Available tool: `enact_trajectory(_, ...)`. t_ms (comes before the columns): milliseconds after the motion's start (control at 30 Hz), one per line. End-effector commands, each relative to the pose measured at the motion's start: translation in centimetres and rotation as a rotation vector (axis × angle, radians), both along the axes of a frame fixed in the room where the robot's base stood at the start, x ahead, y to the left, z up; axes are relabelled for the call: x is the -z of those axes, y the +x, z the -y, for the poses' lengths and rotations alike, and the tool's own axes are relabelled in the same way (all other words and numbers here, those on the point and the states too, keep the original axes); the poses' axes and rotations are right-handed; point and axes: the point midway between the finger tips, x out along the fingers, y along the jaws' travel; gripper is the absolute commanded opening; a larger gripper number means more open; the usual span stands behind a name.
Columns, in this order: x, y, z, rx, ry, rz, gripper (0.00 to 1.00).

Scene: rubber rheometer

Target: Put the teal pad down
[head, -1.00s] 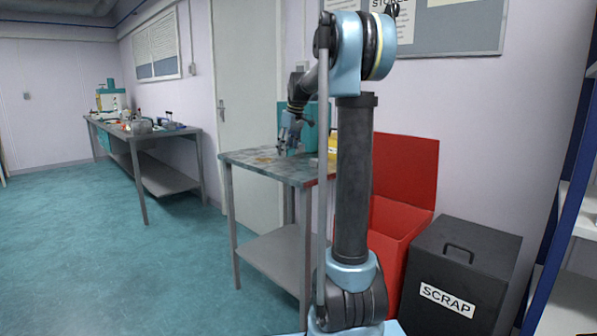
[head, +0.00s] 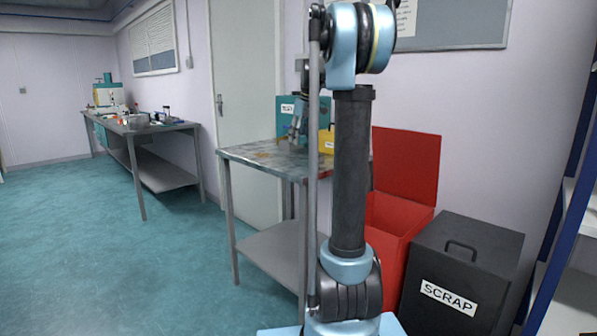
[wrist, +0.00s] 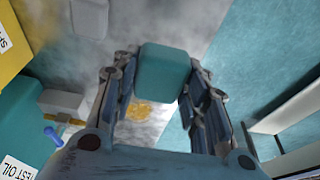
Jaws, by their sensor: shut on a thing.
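The teal pad (wrist: 163,72) is a rounded block between the two fingers of my gripper (wrist: 160,76) in the wrist view. My gripper is shut on it, with a finger on each side. The grey worktable (wrist: 185,25) lies below the pad; I cannot tell the gap between them. In the head view my gripper (head: 295,132) hangs over the worktable (head: 258,154), in front of a teal container (head: 288,106). The pad cannot be made out there.
A yellow box (head: 327,138) stands on the table, partly behind my arm. The wrist view shows a small white block (wrist: 62,103), a blue-knobbed item (wrist: 52,133) and an orange-brown stain (wrist: 140,110). A red bin (head: 400,205) and black scrap bin (head: 462,265) stand right.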

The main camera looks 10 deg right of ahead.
Motion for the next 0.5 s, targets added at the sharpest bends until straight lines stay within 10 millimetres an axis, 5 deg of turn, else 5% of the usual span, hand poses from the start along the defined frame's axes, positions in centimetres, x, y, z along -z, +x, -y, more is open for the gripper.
enact_trajectory(233, 0.5, 0.0, -0.1, -0.002, 0.000, 0.000, 0.11)
enact_trajectory(500, 4.6, 0.0, -0.2, -0.002, 0.000, 0.000, 0.11)
